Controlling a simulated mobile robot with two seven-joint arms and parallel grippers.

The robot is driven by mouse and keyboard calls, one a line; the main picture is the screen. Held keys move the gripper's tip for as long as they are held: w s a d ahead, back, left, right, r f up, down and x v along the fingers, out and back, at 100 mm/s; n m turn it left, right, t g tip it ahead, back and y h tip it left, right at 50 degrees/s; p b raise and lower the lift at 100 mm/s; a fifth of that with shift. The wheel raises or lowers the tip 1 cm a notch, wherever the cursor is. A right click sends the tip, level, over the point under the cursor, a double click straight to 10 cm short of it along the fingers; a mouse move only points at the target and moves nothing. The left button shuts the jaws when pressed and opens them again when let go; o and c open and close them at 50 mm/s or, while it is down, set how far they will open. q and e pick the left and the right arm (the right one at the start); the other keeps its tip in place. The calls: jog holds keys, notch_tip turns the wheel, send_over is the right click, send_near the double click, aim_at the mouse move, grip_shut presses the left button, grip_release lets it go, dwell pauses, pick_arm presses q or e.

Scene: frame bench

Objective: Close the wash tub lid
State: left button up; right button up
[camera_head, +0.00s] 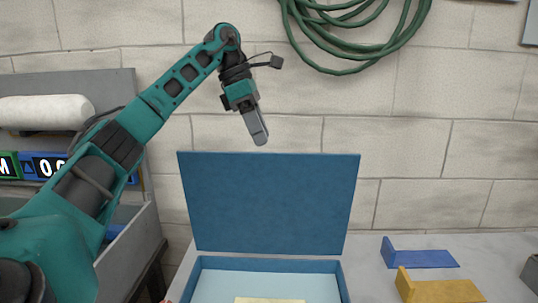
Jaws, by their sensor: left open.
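The blue wash tub (208,263) stands on the bench at the bottom middle, its near part cut off by the picture's edge. Its lid (270,205) is raised, standing up from the tub's back edge and leaning slightly back. My left gripper (260,138) is above the lid's top edge in the picture, pointing down, open and empty. It appears apart from the lid; its depth relative to the lid is hard to judge. My right gripper is not in view.
A pale yellow item (270,300) lies in the tub. A blue bracket (420,257) and a yellow bracket (440,290) lie on the bench (375,285) to the right. A green hose (360,40) hangs on the block wall. A grey cart (140,240) with a white roll (45,112) stands left.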

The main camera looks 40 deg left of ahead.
aim_at(269, 153)
pick_arm(q)
jog(key=x, duration=0.5)
jog(key=shift+w+d+f+b, duration=0.1)
jog(key=shift+f+b, duration=0.2)
jog(key=shift+f, duration=0.1)
jog(key=shift+c, duration=0.4)
grip_shut()
